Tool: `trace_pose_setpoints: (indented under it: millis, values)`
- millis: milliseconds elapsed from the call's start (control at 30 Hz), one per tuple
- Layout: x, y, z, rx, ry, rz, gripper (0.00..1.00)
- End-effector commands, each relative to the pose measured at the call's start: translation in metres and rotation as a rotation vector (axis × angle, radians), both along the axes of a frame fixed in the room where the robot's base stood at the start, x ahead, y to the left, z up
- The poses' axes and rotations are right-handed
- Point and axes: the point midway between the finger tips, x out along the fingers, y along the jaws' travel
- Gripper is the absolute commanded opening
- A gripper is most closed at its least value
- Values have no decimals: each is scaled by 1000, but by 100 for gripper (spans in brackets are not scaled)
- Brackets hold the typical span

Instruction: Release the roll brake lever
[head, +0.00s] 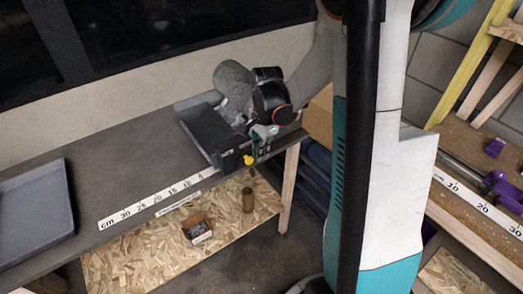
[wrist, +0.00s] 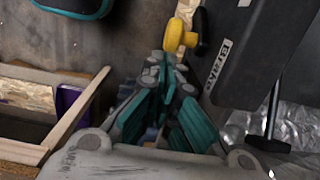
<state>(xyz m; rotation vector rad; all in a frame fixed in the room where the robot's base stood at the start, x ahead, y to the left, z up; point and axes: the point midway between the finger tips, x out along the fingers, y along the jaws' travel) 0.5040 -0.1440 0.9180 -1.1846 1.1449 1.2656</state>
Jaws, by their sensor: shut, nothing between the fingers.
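In the head view my gripper (head: 261,148) is just above and beside the knob. Contact is unclear.
A black T-shaped handle (wrist: 268,125) and crinkled silvery material (wrist: 295,120) lie at the right of the wrist view. A grey tray (head: 38,212) is on the bench's left. A box (head: 197,229) and a brown cylinder (head: 247,200) stand on the lower chipboard shelf.

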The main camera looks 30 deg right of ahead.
Motion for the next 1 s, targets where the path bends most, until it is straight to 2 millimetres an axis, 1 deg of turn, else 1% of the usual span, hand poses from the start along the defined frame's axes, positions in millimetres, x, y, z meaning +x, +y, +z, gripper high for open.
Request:
trace_pose_setpoints:
  millis: [267,1000]
  values:
    - [0,1,1,-11,0,1,0]
    - [0,9,9,-145,-5,1,0]
